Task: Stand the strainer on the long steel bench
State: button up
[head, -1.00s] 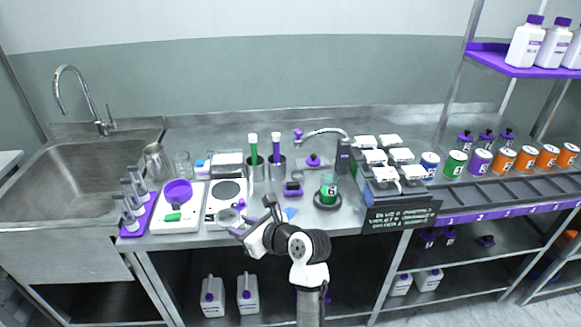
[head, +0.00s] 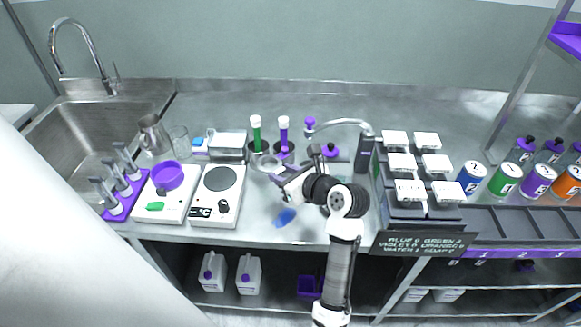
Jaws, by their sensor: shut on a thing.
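The strainer (head: 267,162) is a small round grey piece in the head view, just in front of the steel cups. My gripper (head: 281,174) is shut on it, and the jaws are partly hidden by my wrist. The strainer is over the long steel bench (head: 258,205), right of the hot plate. I cannot tell whether it touches the bench top or is held just above it.
Steel cups with a green-handled (head: 257,135) and a purple-handled tool (head: 283,135) stand right behind the strainer. A hot plate (head: 217,196) and a scale with a purple bowl (head: 168,177) are left. A blue piece (head: 285,217) lies in front. White-topped boxes (head: 402,163) stand right.

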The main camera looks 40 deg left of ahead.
jog(key=shift+s+f, duration=0.25)
jog(key=shift+f, duration=0.5)
notch_tip(320, 180, down, 4)
jog(key=b, duration=0.3)
jog(key=shift+r, duration=0.25)
jog(key=f+b, duration=0.1)
jog(key=b, duration=0.1)
jog(key=shift+w+f+b, duration=0.1)
jog(key=shift+f+b, duration=0.2)
jog(key=shift+f, duration=0.6)
